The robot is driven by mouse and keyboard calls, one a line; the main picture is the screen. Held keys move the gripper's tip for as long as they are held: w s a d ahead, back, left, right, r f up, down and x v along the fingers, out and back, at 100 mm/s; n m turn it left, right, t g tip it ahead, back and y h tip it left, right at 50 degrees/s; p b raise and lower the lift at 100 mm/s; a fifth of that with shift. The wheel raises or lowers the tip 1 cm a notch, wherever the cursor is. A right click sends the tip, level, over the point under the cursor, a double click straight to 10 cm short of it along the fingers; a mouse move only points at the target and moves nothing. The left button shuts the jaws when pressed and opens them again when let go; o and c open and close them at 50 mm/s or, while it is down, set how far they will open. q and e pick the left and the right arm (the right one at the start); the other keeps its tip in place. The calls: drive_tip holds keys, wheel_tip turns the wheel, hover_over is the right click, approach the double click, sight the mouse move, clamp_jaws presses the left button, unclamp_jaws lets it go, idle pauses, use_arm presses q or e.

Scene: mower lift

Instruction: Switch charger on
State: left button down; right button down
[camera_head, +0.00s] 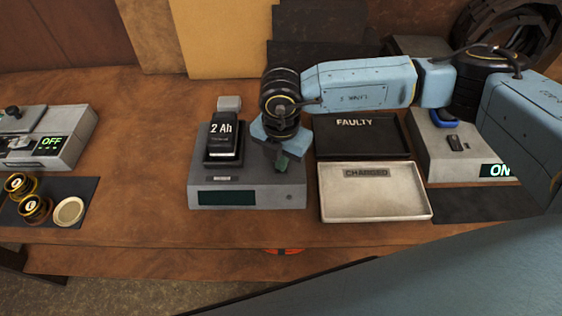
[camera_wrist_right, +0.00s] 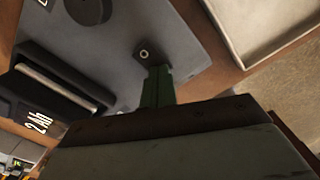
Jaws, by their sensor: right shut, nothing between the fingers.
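The charger (camera_head: 250,190) is a grey box on the brown bench. Its front display (camera_head: 226,198) is dark and unlit. A black battery marked "2 Ah" (camera_head: 222,141) stands in its slot; its edge also shows in the right wrist view (camera_wrist_right: 62,92). My right gripper (camera_head: 282,163) is over the charger's right part, pointing down, shut and empty. In the right wrist view its green fingers (camera_wrist_right: 158,88) reach a small dark square piece with a pale ring (camera_wrist_right: 145,54) on the charger top; I cannot tell whether they touch. My left gripper is out of view.
A black tray marked "FAULTY" (camera_head: 372,146) and a pale tray marked "CHARGED" (camera_head: 332,208) lie right of the charger. A grey device reading "ON" (camera_head: 440,160) is farther right. A device reading "OFF" (camera_head: 75,152) and round parts (camera_head: 35,208) are left. Bench between is clear.

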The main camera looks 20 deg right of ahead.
drive_tip(key=shift+f, duration=0.15)
drive_tip(key=shift+r+p, duration=2.25)
drive_tip(key=shift+r, duration=1.3)
